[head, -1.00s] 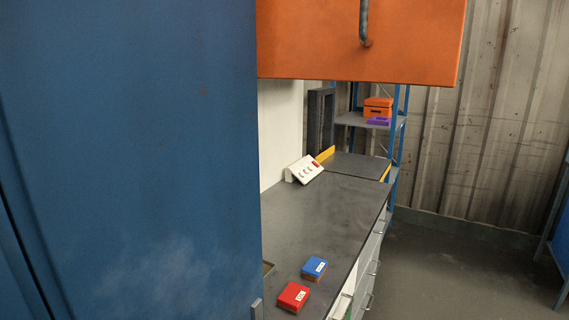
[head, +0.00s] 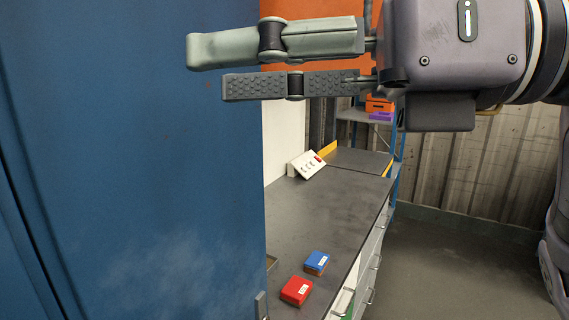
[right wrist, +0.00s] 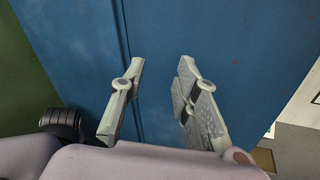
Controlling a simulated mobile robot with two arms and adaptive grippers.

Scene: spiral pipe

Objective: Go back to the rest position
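My right gripper (head: 208,69) reaches in from the right across the top of the head view. Its two fingers point left, in front of the blue cabinet (head: 130,180). The fingers are apart with nothing between them. In the right wrist view the gripper (right wrist: 162,66) also shows open and empty, with the blue cabinet (right wrist: 215,35) filling the background beyond the fingertips. Whether the fingers touch the cabinet cannot be told, but they look apart from it. My left gripper is in neither view.
A dark worktop (head: 325,210) runs along the wall, with a red box (head: 296,290), a blue box (head: 316,262) and a white switch panel (head: 306,164). An orange cabinet (head: 310,10) hangs above, partly hidden by my arm. Open floor (head: 440,270) lies to the right.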

